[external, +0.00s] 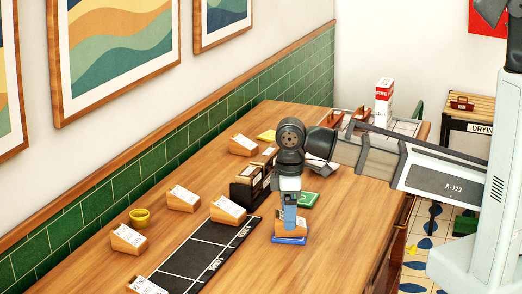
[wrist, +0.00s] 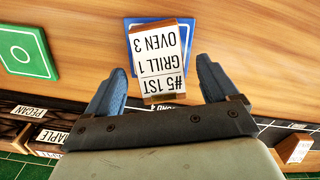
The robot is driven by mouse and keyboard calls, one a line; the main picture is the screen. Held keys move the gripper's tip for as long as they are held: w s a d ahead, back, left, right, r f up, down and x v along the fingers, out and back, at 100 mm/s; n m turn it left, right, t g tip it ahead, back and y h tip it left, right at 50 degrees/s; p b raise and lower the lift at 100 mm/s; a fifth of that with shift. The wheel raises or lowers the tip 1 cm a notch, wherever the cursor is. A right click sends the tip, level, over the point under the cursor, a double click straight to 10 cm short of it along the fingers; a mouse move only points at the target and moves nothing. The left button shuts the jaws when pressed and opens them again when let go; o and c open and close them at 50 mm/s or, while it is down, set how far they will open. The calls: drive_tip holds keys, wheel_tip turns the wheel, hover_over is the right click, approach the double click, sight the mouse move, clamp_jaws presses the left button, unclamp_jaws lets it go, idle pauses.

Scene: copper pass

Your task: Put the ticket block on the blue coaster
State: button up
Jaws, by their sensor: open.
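A wooden ticket block (external: 291,228) with a white card stands on the blue coaster (external: 289,241) on the wooden counter. In the wrist view the card on the block (wrist: 158,55) reads "#5 1ST GRILL 1 OVEN 3", and the blue coaster (wrist: 133,24) shows around its far end. My gripper (external: 290,218) is right at the block from above. In the wrist view my gripper (wrist: 160,66) has its blue fingers spread, one on each side of the block, with gaps showing. The block's underside is hidden.
A green coaster (external: 308,200) lies just behind. A dark holder (external: 248,187) and a black mat (external: 196,258) with a ticket block (external: 228,210) are to the left. More ticket blocks and a yellow bowl (external: 139,217) stand farther left. The counter right of the coaster is clear.

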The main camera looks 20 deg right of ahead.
wheel_tip(320, 180, up, 10)
drive_tip(key=shift+f, duration=0.2)
idle(0.5)
